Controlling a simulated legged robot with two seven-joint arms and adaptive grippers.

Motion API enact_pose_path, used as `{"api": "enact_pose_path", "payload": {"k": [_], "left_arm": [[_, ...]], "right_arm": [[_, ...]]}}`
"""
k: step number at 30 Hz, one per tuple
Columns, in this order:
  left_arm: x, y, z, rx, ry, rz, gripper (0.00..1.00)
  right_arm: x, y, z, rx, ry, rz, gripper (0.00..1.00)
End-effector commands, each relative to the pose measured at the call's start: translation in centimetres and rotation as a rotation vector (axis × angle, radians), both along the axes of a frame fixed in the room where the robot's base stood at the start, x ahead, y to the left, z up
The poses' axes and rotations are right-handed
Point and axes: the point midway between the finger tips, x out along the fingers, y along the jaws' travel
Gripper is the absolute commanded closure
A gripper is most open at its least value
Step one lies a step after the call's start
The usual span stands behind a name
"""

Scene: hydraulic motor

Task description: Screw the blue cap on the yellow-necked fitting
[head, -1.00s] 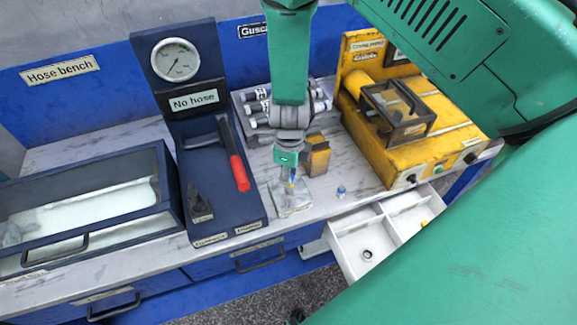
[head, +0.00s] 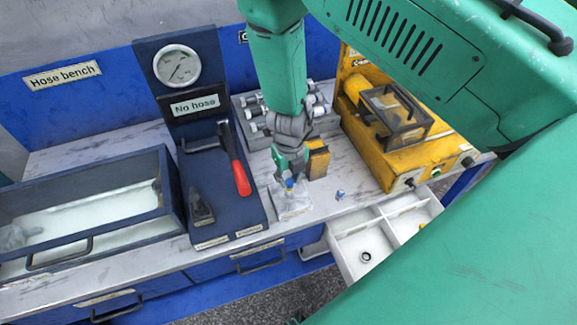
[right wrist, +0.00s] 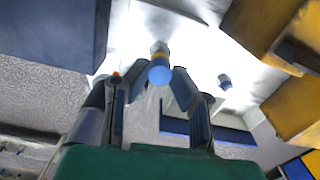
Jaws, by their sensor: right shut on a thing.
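The blue cap (right wrist: 160,74) sits at the end of the yellow-necked fitting (right wrist: 160,51) in the right wrist view, between my right gripper's (right wrist: 156,77) two fingertips. In the head view my right gripper (head: 290,178) points down over a pale plate (head: 292,207) on the bench, and the blue cap (head: 290,184) shows small at its tips. The gripper is shut on the cap. How far the cap is threaded cannot be told. My left gripper is not in view.
A small blue-ended piece (head: 340,195) stands on the bench right of the plate. A yellow block (head: 318,160) is close behind the gripper. An open white drawer (head: 362,241) juts out at front right. A red-handled lever (head: 240,178) is at left, a yellow machine (head: 400,165) at right.

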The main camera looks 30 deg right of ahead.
Motion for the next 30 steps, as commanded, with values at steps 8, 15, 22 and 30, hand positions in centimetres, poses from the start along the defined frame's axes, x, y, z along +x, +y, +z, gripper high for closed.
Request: {"api": "enact_pose_path", "payload": {"k": [8, 15, 22, 30], "left_arm": [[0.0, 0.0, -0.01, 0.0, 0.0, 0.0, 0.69], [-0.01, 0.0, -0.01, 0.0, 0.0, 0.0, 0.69], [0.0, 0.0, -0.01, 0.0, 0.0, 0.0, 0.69], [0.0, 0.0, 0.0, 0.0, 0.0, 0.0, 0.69]], "right_arm": [[-0.17, 0.13, -0.1, 0.003, 0.005, -0.029, 1.0], [-0.16, 0.08, -0.17, 0.002, 0.002, -0.392, 1.0], [-0.12, 0.07, -0.16, 0.002, 0.001, -0.5, 1.0], [-0.11, 0.06, -0.17, 0.002, 0.001, -0.556, 1.0]]}}
